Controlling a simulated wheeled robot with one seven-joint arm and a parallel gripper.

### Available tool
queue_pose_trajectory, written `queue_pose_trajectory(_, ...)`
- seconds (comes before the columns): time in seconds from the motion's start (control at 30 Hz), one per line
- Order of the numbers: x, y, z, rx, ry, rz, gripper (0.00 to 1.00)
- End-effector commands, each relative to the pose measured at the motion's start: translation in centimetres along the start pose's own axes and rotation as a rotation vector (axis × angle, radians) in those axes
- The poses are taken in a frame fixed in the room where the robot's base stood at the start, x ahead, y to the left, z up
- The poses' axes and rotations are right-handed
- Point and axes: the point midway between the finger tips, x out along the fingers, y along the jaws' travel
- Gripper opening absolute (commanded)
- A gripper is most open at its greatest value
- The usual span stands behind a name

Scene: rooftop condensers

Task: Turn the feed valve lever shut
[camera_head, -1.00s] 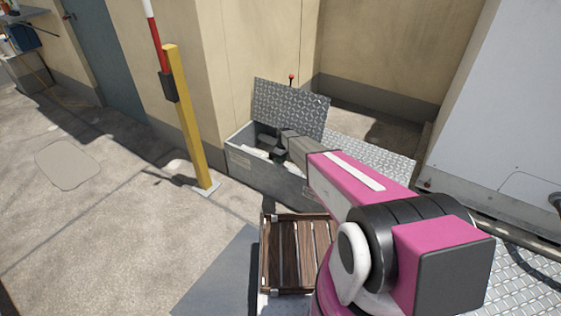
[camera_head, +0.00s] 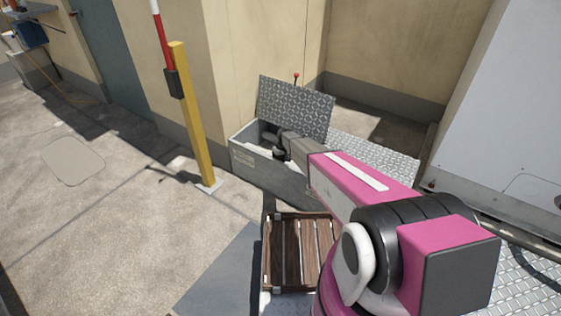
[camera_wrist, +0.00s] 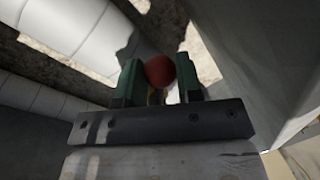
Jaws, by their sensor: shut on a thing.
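In the wrist view my gripper (camera_wrist: 160,85) has its two green fingers closed on a round red knob (camera_wrist: 160,69), which looks like the end of the feed valve lever. The rest of the lever is mostly hidden behind the fingers. White wrapped pipes (camera_wrist: 80,32) run close by. In the head view my gripper (camera_head: 272,143) reaches down into an open grey box (camera_head: 258,166) with its tread-plate lid (camera_head: 295,106) raised. The lever itself is hidden there by my arm and the box wall.
A yellow post (camera_head: 194,120) stands left of the box near the wall corner. A slatted wooden crate (camera_head: 298,250) is in front of the box. A tread-plate cover (camera_head: 375,155) lies to the right, beside a large grey unit (camera_head: 500,110). The paving at left is clear.

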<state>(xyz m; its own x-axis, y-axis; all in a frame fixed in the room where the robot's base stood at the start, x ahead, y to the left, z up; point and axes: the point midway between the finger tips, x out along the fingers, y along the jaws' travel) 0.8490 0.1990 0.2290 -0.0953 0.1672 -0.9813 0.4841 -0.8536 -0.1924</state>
Motion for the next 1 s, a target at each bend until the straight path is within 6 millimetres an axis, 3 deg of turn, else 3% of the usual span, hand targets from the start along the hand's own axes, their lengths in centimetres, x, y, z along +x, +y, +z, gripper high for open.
queue_pose_trajectory(0.13, -0.1, 0.0, 0.0, -0.002, 0.000, 0.000, 0.00)
queue_pose_trajectory(0.17, -0.1, 0.0, 0.0, -0.002, 0.000, 0.000, 0.43)
queue_pose_trajectory(0.2, -0.1, 0.0, 0.0, -0.002, 0.000, 0.000, 0.56)
queue_pose_trajectory(0.23, -0.1, 0.0, 0.0, -0.002, 0.000, 0.000, 0.58)
queue_pose_trajectory(0.67, -0.7, 0.0, 0.0, -0.003, 0.000, 0.001, 0.58)
queue_pose_trajectory(1.0, -5.7, -0.1, 0.1, -0.003, 0.002, 0.001, 0.58)
